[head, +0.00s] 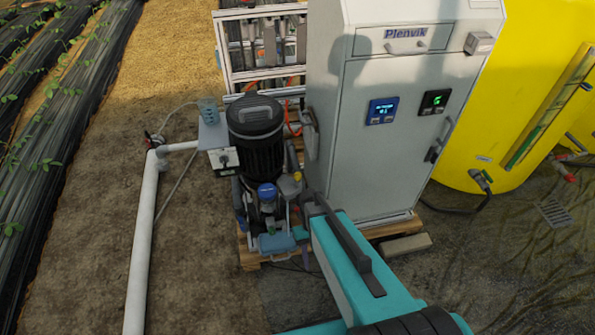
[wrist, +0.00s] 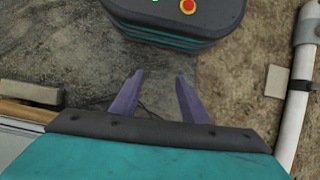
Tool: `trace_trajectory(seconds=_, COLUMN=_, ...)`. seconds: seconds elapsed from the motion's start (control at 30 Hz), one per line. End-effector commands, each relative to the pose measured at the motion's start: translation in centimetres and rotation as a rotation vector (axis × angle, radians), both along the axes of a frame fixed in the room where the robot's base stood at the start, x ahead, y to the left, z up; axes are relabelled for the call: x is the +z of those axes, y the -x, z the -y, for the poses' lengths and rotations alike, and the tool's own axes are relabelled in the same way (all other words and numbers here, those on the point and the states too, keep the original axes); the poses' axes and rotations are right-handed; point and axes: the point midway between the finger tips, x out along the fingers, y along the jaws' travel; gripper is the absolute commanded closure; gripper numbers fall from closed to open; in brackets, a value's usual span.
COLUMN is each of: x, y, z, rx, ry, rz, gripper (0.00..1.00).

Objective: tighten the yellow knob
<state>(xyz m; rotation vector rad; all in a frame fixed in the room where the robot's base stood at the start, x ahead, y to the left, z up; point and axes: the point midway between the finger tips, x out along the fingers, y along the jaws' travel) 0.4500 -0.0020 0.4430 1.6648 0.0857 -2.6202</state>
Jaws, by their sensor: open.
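A small mustard-yellow part (head: 290,186), which may be the yellow knob, shows in the head view. It sits on the pump assembly, right of a blue round cap (head: 267,191). Its shape is too small to make out. My teal arm reaches up from the bottom toward the pump and cabinet. In the wrist view my gripper (wrist: 160,85) is open, its two purple fingers apart with nothing between them. The ground lies beyond the fingers, and no knob shows in that view.
A black pump motor (head: 255,135) stands left of a grey cabinet (head: 385,150) on a wooden pallet (head: 249,255). A white pipe (head: 145,235) runs along the left; it also shows in the wrist view (wrist: 297,110). A yellow tank (head: 500,110) stands right. Soil between pipe and pump is clear.

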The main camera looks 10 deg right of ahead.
Motion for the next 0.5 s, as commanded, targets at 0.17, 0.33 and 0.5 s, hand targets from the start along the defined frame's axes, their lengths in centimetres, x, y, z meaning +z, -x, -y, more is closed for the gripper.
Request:
trace_trajectory(seconds=0.17, x=3.4, y=-5.3, z=0.0, rx=0.007, ry=-0.003, rz=0.054, gripper=0.59)
trace_trajectory(seconds=0.33, x=6.8, y=-9.7, z=-0.1, rx=0.012, ry=-0.005, rz=0.104, gripper=0.59)
trace_trajectory(seconds=0.5, x=10.7, y=-13.9, z=-0.1, rx=0.016, ry=-0.006, rz=0.159, gripper=0.59)
